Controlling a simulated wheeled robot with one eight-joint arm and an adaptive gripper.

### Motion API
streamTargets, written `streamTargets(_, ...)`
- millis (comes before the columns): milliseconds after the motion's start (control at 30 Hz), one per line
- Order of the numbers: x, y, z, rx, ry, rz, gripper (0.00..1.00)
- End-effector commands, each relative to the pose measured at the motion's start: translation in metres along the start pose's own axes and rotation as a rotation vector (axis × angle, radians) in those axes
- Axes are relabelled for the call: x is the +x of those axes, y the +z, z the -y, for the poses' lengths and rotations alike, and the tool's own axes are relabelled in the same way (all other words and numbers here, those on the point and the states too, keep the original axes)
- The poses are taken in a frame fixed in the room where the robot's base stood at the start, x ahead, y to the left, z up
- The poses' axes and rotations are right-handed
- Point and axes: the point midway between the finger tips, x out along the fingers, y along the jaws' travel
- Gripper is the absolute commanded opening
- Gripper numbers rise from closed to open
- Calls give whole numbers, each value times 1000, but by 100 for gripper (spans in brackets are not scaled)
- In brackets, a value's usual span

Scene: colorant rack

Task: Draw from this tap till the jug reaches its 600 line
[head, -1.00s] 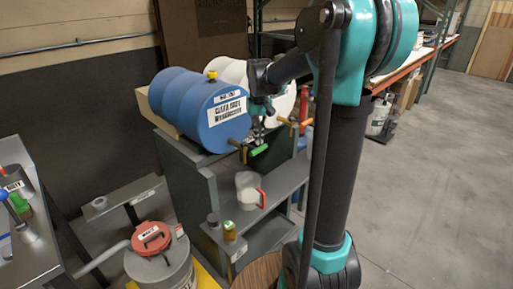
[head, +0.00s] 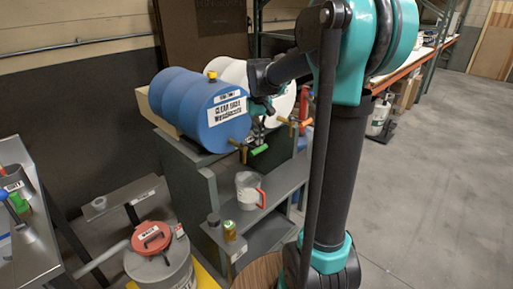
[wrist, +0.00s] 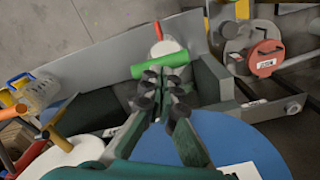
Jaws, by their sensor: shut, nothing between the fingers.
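The blue drum (head: 190,115) lies on its side on a grey stand, its front label partly readable as "clear" something. Its tap has a green handle (head: 259,149), also seen in the wrist view (wrist: 160,66). The clear jug (head: 247,190) with a red handle stands upright on the shelf below the tap. In the wrist view the jug (wrist: 168,47) shows past the green handle, partly hidden by it. Its level and 600 line are too small to read. My gripper (wrist: 162,88) is shut and empty, its fingertips close to the green handle; contact cannot be told.
A white drum (head: 284,97) with an orange-handled tap lies beside the blue one, close to my arm. Small bottles (head: 229,230) stand on the shelf's near end. A grey can with a red lid (head: 152,238) stands at front left.

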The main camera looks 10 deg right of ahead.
Motion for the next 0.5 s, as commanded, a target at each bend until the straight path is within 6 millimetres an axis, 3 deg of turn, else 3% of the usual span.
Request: streamTargets(500,8,0,0,0,0,0,0)
